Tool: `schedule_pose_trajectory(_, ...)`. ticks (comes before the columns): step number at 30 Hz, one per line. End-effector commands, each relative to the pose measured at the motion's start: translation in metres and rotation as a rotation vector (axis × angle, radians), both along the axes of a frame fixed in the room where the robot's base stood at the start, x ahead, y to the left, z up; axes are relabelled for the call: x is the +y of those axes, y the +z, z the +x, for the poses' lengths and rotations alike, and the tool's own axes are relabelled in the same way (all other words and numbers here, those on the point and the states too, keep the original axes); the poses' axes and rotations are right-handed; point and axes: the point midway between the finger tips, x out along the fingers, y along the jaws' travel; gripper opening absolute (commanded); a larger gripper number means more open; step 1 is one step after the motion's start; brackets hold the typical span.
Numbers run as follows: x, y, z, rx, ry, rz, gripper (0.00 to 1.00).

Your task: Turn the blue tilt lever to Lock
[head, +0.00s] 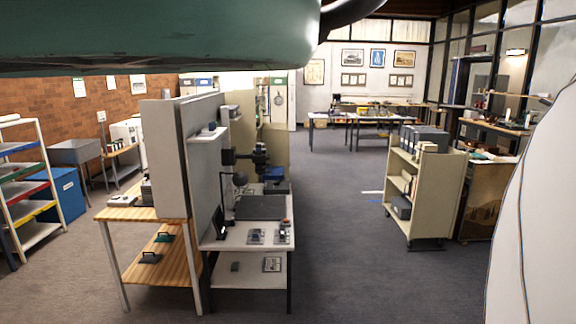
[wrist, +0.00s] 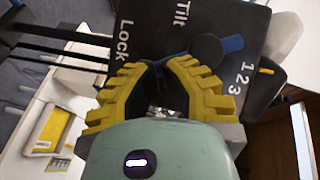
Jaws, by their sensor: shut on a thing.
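In the wrist view, a black panel (wrist: 160,22) carries the white words Lock and Tilt and the numbers 1 2 3. The blue tilt lever (wrist: 233,43) shows beside a dark round knob (wrist: 206,48) below the word Tilt. The panel and my gripper cannot be made out in the head view.
In the wrist view, a yellow label (wrist: 56,124) on a white surface is at left. A yellow-tipped black part (wrist: 266,71) is right of the numbers. In the head view, a workbench (head: 212,243) and a book cart (head: 428,190) flank open grey floor (head: 340,245).

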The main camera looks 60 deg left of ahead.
Motion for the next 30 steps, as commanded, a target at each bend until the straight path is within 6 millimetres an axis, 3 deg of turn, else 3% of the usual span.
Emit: schedule_pose_trajectory(30, 0.0072, -0.0071, -0.0005, -0.001, -0.003, 0.219, 0.00)
